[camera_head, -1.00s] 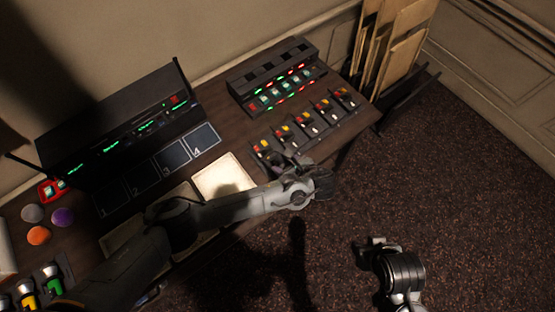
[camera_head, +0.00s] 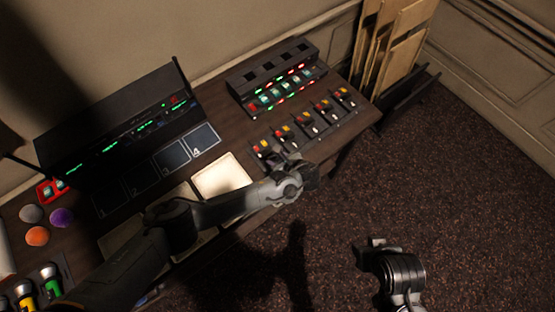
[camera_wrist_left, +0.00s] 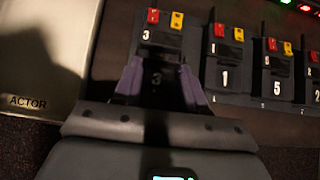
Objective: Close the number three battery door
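The bodypack numbered 3 (camera_wrist_left: 160,50) is black with red and yellow connectors on top. It is the leftmost in the row of packs in the head view (camera_head: 262,149). My left gripper (camera_wrist_left: 157,85) is open, with one purple-grey finger on each side of pack 3's lower part. A dim second "3" shows between the fingers. I cannot tell whether the fingers touch the pack or how far its battery door stands open. In the head view the left gripper (camera_head: 279,160) is at the pack's front. My right gripper (camera_head: 371,246) hangs over the floor, away from the desk.
Several similar packs stand to the right, including pack 1 (camera_wrist_left: 224,60) close beside the right finger. A charger rack (camera_head: 275,80) with lit lights is behind them. A pale tray marked ACTOR (camera_wrist_left: 40,65) lies to the left. Carpet is clear beyond the desk's front edge.

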